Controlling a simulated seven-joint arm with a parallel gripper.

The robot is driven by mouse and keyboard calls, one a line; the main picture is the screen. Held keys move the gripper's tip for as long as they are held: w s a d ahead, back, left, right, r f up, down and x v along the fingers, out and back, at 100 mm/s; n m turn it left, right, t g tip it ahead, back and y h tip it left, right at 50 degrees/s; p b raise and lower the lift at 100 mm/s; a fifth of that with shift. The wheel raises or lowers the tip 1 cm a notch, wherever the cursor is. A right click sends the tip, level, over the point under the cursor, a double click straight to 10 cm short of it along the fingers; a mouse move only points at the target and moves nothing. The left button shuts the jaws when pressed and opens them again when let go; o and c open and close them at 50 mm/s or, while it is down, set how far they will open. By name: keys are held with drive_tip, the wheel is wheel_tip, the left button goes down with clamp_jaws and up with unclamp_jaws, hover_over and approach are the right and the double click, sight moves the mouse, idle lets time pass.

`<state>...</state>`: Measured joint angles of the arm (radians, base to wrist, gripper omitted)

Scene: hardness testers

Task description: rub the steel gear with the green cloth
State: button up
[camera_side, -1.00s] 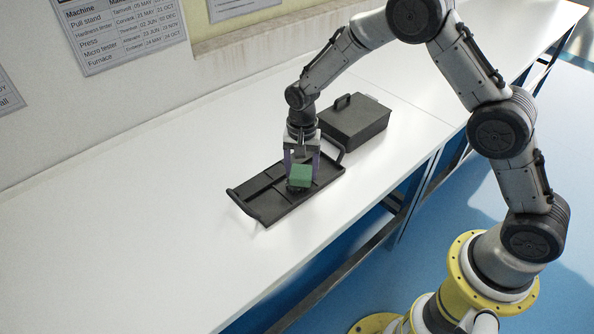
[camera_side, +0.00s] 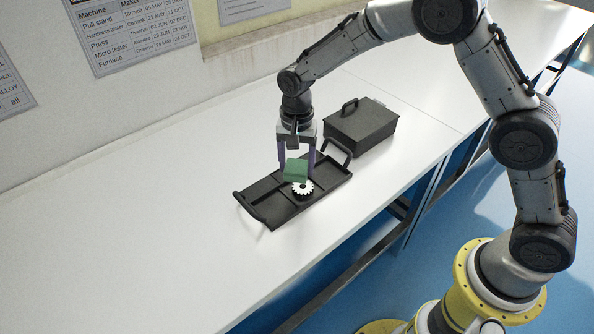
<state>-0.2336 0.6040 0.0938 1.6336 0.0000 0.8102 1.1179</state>
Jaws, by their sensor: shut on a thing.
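The green cloth (camera_side: 296,169) is a small folded block between the fingers of my gripper (camera_side: 297,172). My gripper is shut on it and points down above the black tray. The steel gear (camera_side: 302,188) is a light toothed ring with a dark centre, lying in the tray just below the cloth and slightly to its right. The cloth overlaps the gear's back edge in the picture; I cannot tell whether they touch.
The black tray (camera_side: 262,190) has raised handles and divided compartments. A black lidded box (camera_side: 365,128) stands behind it to the right. The white bench (camera_side: 150,230) is clear to the left. A wall with posted sheets stands at the back.

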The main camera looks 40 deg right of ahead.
drive_tip(key=shift+r, duration=1.15)
